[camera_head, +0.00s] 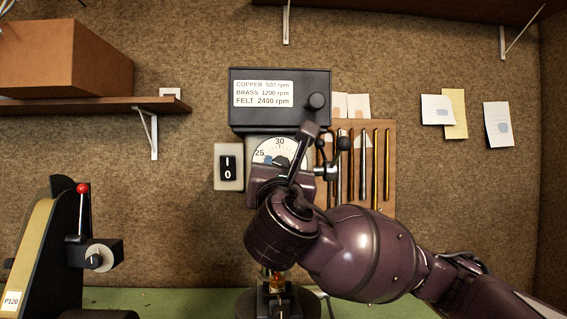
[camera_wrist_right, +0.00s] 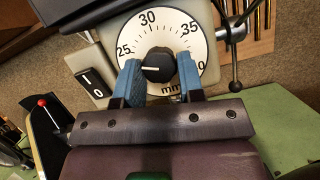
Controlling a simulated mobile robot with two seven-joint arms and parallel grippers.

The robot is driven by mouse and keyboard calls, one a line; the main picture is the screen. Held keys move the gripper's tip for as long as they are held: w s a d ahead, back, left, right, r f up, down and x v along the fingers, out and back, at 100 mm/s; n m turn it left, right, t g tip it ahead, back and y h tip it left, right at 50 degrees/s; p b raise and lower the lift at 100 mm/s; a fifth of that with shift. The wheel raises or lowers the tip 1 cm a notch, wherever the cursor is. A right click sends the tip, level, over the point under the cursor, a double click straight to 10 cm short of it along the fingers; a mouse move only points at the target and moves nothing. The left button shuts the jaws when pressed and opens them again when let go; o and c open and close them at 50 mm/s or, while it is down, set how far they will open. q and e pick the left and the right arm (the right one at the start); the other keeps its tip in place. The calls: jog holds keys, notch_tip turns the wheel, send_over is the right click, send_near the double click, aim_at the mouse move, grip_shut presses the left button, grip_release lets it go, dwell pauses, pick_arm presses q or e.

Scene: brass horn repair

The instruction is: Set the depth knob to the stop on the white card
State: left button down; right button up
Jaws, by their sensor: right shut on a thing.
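The depth knob (camera_wrist_right: 158,66) is black with a white line, on a white round dial (camera_wrist_right: 187,28) marked in mm, with 25, 30 and 35 readable. In the right wrist view the line points left, close to the 25 end. My right gripper (camera_wrist_right: 160,76) has its blue fingers shut on the knob, one on each side. In the head view the gripper (camera_head: 282,163) covers the dial's lower part, and the knob is mostly hidden. A white card (camera_head: 437,109) and another white card (camera_head: 497,124) hang on the wall; their writing is too small to read. My left gripper is out of view.
A rack of rods (camera_head: 379,135) stands right. A belt sander (camera_head: 60,250) stands at left.

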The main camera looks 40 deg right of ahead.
jog(key=shift+w+a+r+m+g+h+p, duration=0.1)
jog(key=shift+m+g+h+p, duration=0.55)
jog(key=shift+m, duration=1.3)
jog(key=shift+s+a+m+g+h+p, duration=0.1)
jog(key=shift+m+g+h+p, duration=0.25)
jog(key=shift+m+g+p, duration=1.15)
jog(key=shift+w+r+m+g+h+p, duration=0.15)
jog(key=shift+m+g+h, duration=0.35)
jog(key=shift+m, duration=1.95)
jog(key=shift+f, duration=0.1)
jog(key=o, duration=0.9)
